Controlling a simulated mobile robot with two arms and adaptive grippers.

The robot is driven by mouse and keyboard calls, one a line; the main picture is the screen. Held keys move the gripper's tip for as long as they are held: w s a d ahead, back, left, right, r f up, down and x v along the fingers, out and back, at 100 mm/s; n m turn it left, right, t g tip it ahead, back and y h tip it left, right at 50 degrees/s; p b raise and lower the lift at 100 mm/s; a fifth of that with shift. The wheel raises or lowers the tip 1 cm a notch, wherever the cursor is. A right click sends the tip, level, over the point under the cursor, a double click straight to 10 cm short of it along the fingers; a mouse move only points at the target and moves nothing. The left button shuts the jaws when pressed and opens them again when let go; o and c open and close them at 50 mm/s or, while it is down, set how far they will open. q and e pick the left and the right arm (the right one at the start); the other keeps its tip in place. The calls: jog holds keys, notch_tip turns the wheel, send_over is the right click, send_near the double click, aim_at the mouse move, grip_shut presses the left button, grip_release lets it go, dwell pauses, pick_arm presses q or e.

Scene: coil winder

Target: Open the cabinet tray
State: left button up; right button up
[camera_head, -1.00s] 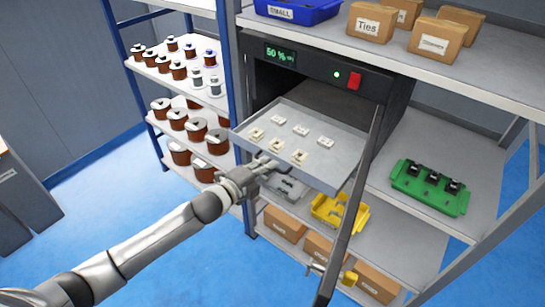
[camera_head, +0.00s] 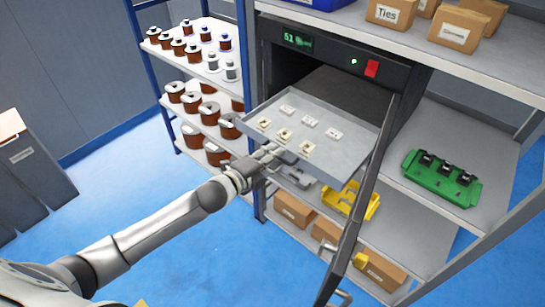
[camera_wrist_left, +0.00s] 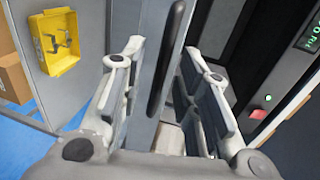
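The cabinet tray (camera_head: 357,136), a shallow grey tray with several small pale parts on it, stands pulled out of the dark cabinet (camera_head: 268,75). The cabinet door (camera_head: 352,225) is swung open at the right. My left gripper (camera_head: 270,157) is at the tray's front edge. In the left wrist view, my left gripper (camera_wrist_left: 160,90) is open, its fingers apart on either side of a grey panel with a dark bar (camera_wrist_left: 165,60). A gap shows beside the right finger. My right gripper is not in view.
A green tray with black parts (camera_head: 440,181) is on the shelf to the right. Spools (camera_head: 197,95) fill the left rack. Blue floor in front is free.

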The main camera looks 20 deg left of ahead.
pick_arm(q)
jog(key=v, duration=1.2)
jog(key=shift+f, duration=0.1)
dwell(0.5)
jog(key=s+a+f+n+g+y, duration=0.2)
jog(key=s+a+f+n, duration=0.15)
jog(key=f, duration=0.65)
jog(key=s+a+f+n+g+y, duration=0.1)
jog(key=s+a+f+n+y, duration=0.2)
jog(key=f, duration=0.7)
jog(key=s+a+f+n+g+y, duration=0.15)
jog(key=a+f+n, duration=0.3)
jog(key=f, duration=0.65)
jog(key=s+d+f+n+g, duration=0.3)
jog(key=s+f+n+g, duration=0.15)
jog(key=s+f, duration=0.9)
jog(key=s+d+f+n+g, duration=0.2)
jog(key=s+d+f, duration=0.1)
jog(key=s, duration=0.7)
jog(key=s+d+f+n+g, duration=0.2)
jog(key=s+d+f, duration=0.2)
jog(key=s, duration=0.5)
jog(key=shift+s+d+f+h, duration=0.25)
jog(key=shift+s+f+h, duration=0.1)
jog(key=shift+f, duration=0.15)
jog(key=shift+n, duration=0.25)
